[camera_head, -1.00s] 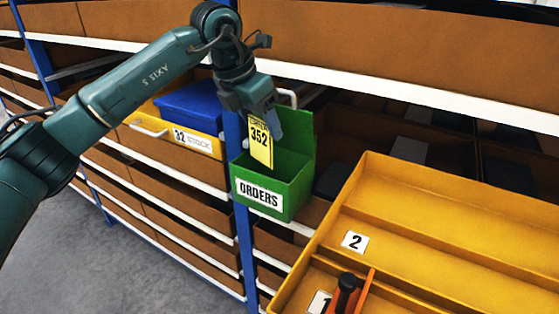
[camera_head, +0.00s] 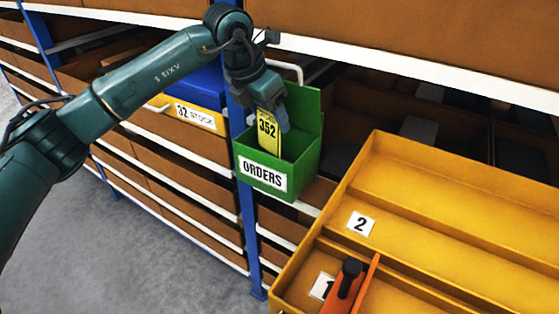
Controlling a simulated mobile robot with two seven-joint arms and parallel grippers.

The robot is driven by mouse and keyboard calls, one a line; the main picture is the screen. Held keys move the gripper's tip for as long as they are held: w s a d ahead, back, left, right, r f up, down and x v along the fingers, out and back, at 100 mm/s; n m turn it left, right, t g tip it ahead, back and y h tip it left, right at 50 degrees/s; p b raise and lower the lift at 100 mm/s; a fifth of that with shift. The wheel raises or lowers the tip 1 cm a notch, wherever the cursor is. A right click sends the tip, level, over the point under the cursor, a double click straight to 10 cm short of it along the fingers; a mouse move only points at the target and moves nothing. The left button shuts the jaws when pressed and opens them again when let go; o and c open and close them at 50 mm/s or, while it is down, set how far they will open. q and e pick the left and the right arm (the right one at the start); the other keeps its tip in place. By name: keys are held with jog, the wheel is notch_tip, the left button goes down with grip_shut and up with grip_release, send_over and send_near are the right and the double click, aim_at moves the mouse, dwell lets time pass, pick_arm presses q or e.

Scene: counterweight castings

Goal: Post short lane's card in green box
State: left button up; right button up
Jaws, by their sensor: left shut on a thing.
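A yellow card (camera_head: 268,133) printed 352 hangs upright from my left gripper (camera_head: 271,108), which is shut on its top end. The card is over the green box (camera_head: 298,180) labelled ORDERS, and its lower end shows inside the open top, in front of the back wall. I cannot tell whether the card touches the box floor. The green box is fixed beside the blue rack post. My right gripper is not in view.
A yellow tray (camera_head: 361,194) with lanes marked 2 and a partly hidden label stands at the right. An orange piece with a black knob (camera_head: 348,278) sits in its near lane. A yellow STOCK bin (camera_head: 205,119) with a blue bin (camera_head: 200,92) is left of the blue post (camera_head: 246,215).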

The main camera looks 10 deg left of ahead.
pick_arm(q)
jog(key=shift+f, duration=0.15)
jog(key=o, duration=1)
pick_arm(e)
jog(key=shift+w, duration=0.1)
pick_arm(q)
jog(key=shift+o, duration=0.2)
jog(key=shift+s+a+r, duration=0.1)
jog(key=shift+a+r, duration=0.05)
jog(key=shift+r, duration=0.35)
jog(key=b+v, duration=0.2)
jog(key=v, duration=1)
jog(key=shift+b, duration=0.35)
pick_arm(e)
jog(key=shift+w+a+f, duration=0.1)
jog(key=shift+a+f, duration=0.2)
